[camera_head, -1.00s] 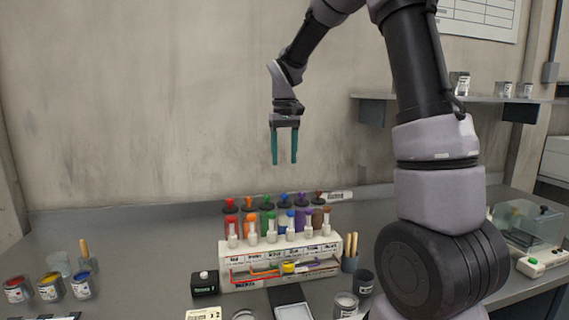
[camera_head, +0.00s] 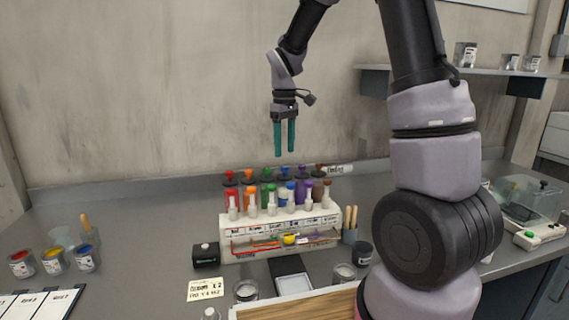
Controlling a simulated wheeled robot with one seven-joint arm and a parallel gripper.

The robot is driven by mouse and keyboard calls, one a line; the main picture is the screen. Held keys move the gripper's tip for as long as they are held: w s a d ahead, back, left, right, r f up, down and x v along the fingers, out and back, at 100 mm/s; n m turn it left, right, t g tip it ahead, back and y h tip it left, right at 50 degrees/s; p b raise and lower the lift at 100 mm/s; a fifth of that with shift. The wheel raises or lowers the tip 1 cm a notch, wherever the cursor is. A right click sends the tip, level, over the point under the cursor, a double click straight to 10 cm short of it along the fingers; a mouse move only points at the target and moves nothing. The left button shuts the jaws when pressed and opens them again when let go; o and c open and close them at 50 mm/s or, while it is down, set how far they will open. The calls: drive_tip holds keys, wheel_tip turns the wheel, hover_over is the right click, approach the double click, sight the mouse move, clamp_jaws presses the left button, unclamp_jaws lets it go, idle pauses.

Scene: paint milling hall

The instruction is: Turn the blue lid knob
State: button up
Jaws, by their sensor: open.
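The blue lid knob (camera_head: 284,171) stands in the back row of coloured knobs on dark round lids, between a green and a purple one. Several coloured tubes with pale fronts stand before that row in a white rack (camera_head: 228,238); the blue tube (camera_head: 291,189) partly covers the foot of the blue knob's lid. My gripper (camera_head: 284,153) points straight down with its two green fingers apart and nothing between them. In the picture its fingertips are just above the blue knob; I cannot tell the exact height or depth gap.
Open paint cans (camera_head: 53,261) stand at the left. A dark box (camera_head: 206,255), a brush cup (camera_head: 350,235) and jars (camera_head: 246,291) surround the rack. A wooden-edged board (camera_head: 300,306) lies in front. A clear-covered device (camera_head: 525,203) is at the right. A wall shelf (camera_head: 440,68) holds several cans.

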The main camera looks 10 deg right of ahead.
sight(285, 167)
drive_tip(key=shift+f, duration=2.8)
clamp_jaws()
